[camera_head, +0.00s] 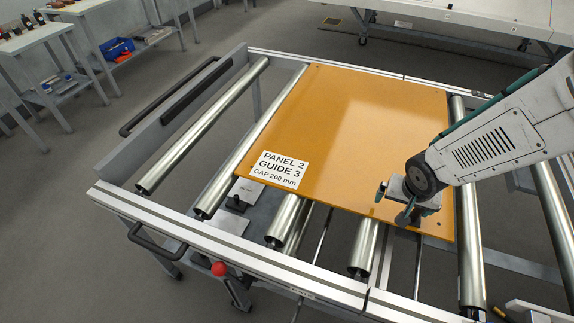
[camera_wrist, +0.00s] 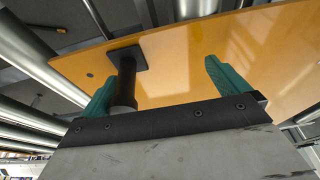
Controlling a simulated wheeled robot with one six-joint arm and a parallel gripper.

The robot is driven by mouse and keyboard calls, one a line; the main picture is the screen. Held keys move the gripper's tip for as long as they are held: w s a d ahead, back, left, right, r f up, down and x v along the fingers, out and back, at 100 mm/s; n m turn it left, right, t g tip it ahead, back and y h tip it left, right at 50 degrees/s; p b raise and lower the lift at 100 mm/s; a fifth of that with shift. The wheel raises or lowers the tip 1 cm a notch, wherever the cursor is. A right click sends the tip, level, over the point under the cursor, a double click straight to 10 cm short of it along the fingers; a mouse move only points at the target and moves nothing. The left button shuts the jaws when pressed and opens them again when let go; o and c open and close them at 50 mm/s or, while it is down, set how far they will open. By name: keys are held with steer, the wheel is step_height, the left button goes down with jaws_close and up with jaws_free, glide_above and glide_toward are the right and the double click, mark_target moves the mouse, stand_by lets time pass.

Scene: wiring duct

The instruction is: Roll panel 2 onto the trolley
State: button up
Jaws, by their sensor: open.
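The orange panel (camera_head: 350,130) lies flat on the rollers, and its label reads panel 2, guide 3, gap 200 mm. It spans the joint between the left frame with a push bar, apparently the trolley (camera_head: 155,205), and the roller frame on the right. My gripper (camera_head: 396,206) is at the panel's near right part. In the wrist view the panel (camera_wrist: 275,50) fills the top, and my green fingers (camera_wrist: 160,88) are spread apart. A dark post with a square plate (camera_wrist: 126,75) stands on the panel between them, closer to the left finger. The fingers do not appear closed on it.
Bare rollers (camera_head: 205,120) lie left of the panel, with open gaps between them. A red knob (camera_head: 219,268) on a lever is at the near rail. Side tables (camera_head: 50,38) with tools stand at upper left. A white bench (camera_head: 460,12) stands behind, with clear floor before it.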

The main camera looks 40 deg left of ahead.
steer(key=s+a, duration=0.4)
steer(key=a, duration=0.6)
steer(key=s+a, duration=0.4)
steer(key=a, duration=0.6)
steer(key=s+a, duration=0.5)
steer(key=a, duration=0.6)
steer(key=shift+d, duration=0.1)
steer(key=shift+w+d, duration=0.25)
steer(key=shift+d, duration=0.25)
step_height(320, 180, up, 9)
stand_by(0.6)
